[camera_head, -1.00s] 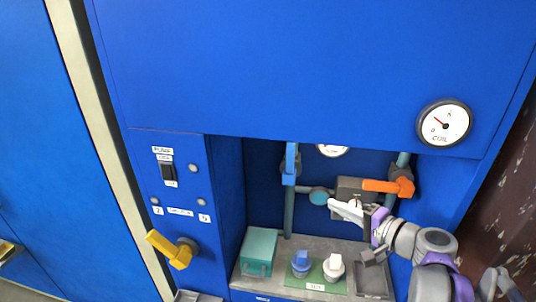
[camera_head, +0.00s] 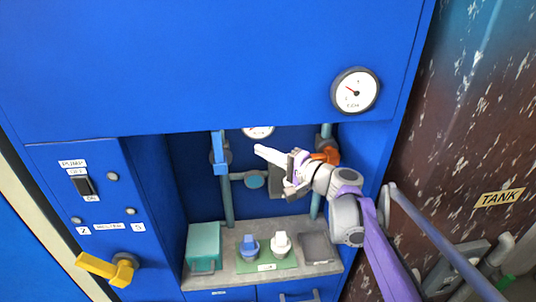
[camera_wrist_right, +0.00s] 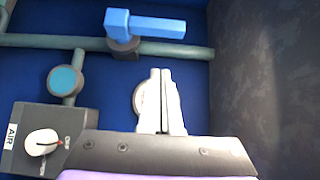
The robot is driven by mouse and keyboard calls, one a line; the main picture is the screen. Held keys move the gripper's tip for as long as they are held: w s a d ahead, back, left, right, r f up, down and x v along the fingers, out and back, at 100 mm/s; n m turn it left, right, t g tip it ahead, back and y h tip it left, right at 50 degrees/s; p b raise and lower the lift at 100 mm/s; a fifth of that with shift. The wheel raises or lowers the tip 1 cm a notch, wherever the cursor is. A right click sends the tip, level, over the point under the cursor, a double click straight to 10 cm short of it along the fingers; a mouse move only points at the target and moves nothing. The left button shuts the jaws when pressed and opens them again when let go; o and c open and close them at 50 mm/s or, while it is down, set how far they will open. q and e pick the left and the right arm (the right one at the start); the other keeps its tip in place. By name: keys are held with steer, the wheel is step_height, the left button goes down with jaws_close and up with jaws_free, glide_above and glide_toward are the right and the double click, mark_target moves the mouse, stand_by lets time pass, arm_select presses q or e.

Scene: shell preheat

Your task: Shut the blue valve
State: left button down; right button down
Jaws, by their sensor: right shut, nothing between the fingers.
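The blue valve (camera_head: 219,148) is on the left vertical pipe in the cabinet recess. Its blue handle lies along the pipe in the head view. In the right wrist view the blue handle (camera_wrist_right: 155,25) runs along the pipe, which lies sideways there. My right gripper (camera_head: 262,151) is shut and empty. Its fingertips point left toward the blue valve, with a clear gap. In the right wrist view the pale fingers (camera_wrist_right: 161,76) are together below the handle, apart from it. My left gripper is not in view.
An orange valve (camera_head: 326,155) is partly hidden behind my right gripper. A grey AIR box (camera_wrist_right: 45,140) with a white knob is near the fingers. A teal box (camera_head: 203,246) and two knobs on a green plate (camera_head: 268,259) stand on the shelf. A yellow handle (camera_head: 105,268) juts out left.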

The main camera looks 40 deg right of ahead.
mark_target(218, 151)
steer(key=w+a, duration=0.4)
steer(key=w, duration=0.3)
steer(key=shift+w+a, duration=0.3)
steer(key=shift+a, duration=0.05)
steer(key=shift+p, duration=0.35)
